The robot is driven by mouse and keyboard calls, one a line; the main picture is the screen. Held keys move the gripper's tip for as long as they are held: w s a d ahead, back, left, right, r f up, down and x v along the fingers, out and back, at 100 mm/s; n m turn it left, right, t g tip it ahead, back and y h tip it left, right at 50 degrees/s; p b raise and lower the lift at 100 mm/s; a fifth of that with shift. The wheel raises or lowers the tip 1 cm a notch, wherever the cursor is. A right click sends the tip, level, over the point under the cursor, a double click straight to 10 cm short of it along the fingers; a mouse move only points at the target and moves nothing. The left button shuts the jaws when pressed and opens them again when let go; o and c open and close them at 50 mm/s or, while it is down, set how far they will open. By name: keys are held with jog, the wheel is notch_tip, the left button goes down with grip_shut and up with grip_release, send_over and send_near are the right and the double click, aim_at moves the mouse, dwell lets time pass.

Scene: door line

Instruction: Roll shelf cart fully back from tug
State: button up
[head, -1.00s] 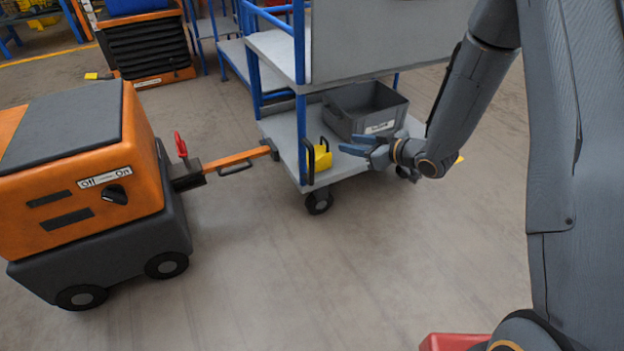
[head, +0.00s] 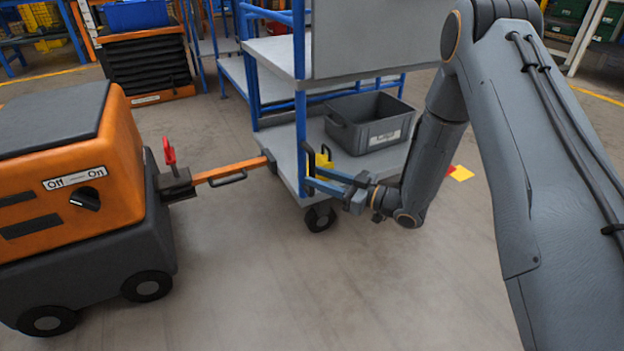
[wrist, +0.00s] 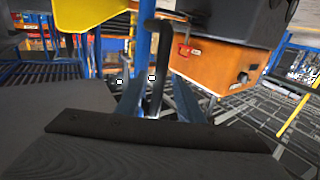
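The shelf cart (head: 282,150) has blue posts and grey shelves. An orange tow bar (head: 225,172) spans from its end to the dark hitch of the orange tug (head: 75,160); a red lever (head: 169,150) stands up at the hitch. My gripper (head: 312,172) is open at this handle. In the wrist view, the black handle (wrist: 160,65) stands between my two separated blue fingers (wrist: 157,95). Contact cannot be told.
A grey bin (head: 368,122) sits on the cart's lower deck. A dark orange-framed cabinet (head: 148,65) and another blue-framed cart (head: 235,70) stand behind. Yellow and red floor markers (head: 461,173) lie right of the cart. The front floor is clear.

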jog(key=shift+b+x, duration=0.4)
jog(key=shift+x, duration=0.95)
grip_shut()
jog(key=shift+w+d, duration=0.1)
